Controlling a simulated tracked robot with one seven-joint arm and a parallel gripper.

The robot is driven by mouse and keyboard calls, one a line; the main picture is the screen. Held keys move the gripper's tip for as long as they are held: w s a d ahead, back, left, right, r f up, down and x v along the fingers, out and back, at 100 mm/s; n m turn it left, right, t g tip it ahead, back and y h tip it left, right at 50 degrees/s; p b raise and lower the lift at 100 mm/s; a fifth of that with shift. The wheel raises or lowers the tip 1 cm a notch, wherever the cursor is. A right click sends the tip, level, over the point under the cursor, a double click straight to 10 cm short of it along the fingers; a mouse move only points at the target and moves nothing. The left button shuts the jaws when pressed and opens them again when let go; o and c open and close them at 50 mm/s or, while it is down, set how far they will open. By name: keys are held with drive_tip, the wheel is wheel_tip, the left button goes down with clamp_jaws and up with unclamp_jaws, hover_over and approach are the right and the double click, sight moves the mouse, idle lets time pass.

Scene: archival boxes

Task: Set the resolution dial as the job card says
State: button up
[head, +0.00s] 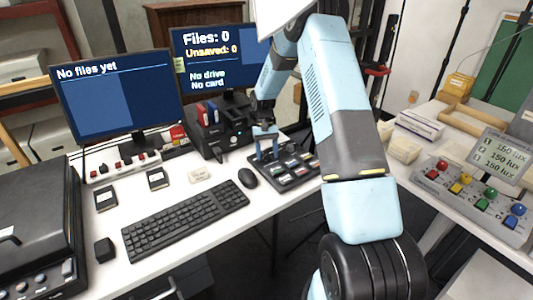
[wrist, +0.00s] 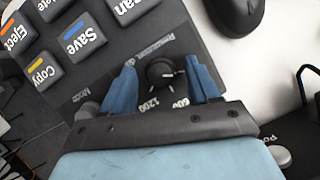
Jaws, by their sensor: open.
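The resolution dial (wrist: 160,72) is a round black knob with a pale mark, on the dark control panel (head: 298,181). In the wrist view the mark points to the right, and "1200" and "600" are printed below the knob. A small label above it is hard to read. My gripper (wrist: 162,74) is open, with one blue finger on each side of the dial; I cannot tell whether either touches it. In the head view my gripper (head: 267,146) is over the panel's far left part, and the dial cannot be made out. A small cream card (head: 200,174) lies on the desk, its writing unreadable.
Eject, Copy and Save (wrist: 85,38) keys sit beside the dial, and a second knob (wrist: 88,109) is left of it. A mouse (head: 248,178) and keyboard (head: 185,219) lie left of the panel. A black dock (head: 217,140) stands behind. Monitors (head: 118,95) show no files.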

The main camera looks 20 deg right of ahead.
drive_tip(key=v, duration=1.2)
drive_tip(key=shift+s+d, duration=0.1)
